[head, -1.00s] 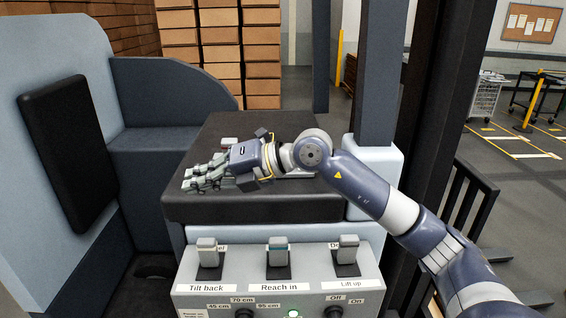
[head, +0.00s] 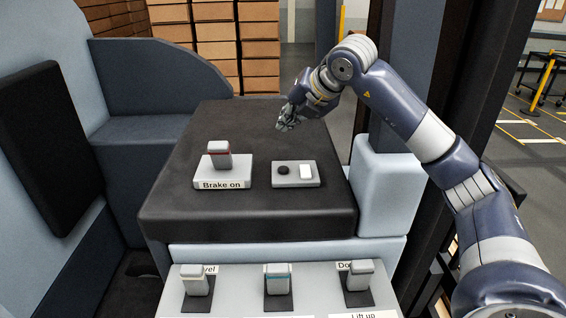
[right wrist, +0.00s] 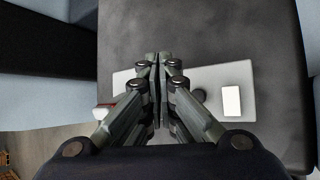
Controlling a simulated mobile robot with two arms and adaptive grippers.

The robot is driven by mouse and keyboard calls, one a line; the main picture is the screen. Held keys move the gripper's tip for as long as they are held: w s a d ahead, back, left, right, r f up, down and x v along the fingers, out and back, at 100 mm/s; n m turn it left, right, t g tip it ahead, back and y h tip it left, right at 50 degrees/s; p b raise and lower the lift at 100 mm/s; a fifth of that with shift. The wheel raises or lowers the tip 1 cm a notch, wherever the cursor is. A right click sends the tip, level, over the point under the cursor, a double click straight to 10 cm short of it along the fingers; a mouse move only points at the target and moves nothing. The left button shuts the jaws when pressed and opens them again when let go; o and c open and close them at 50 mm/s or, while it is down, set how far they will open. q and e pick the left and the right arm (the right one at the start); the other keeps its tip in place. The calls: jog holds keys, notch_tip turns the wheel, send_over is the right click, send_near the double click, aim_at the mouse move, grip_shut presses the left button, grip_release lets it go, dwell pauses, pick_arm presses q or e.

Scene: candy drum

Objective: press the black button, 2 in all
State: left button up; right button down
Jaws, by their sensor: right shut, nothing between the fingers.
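My right gripper (head: 284,124) is shut and empty. It is held above the far part of the dark pad, behind the button plate in the head view and not touching it. My left gripper is not in view.
A grey brake switch with a red stripe (head: 219,154) stands on a "Brake on" box left of the plate. Both sit on a dark padded surface (head: 184,210). Several levers (head: 278,281) stand on the front panel. A blue-grey post rises at the right.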

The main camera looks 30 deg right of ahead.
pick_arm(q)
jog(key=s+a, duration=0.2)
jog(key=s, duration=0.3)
pick_arm(e)
jog(key=s, duration=0.1)
jog(key=b, duration=0.4)
send_over(287, 167)
notch_tip(287, 167, down, 4)
jog(key=shift+s+a+f, duration=0.1)
jog(key=shift+a+f, duration=0.05)
jog(key=shift+f, duration=0.05)
notch_tip(287, 167, down, 3)
jog(key=b, duration=0.2)
jog(key=shift+f+b, duration=0.2)
jog(key=shift+b, duration=0.1)
jog(key=shift+f+b, duration=0.3)
jog(key=shift+f, duration=0.05)
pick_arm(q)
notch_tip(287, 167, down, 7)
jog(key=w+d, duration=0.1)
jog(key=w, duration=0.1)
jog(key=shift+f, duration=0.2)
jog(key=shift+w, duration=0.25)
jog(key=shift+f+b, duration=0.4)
pick_arm(e)
jog(key=shift+f, duration=0.4)
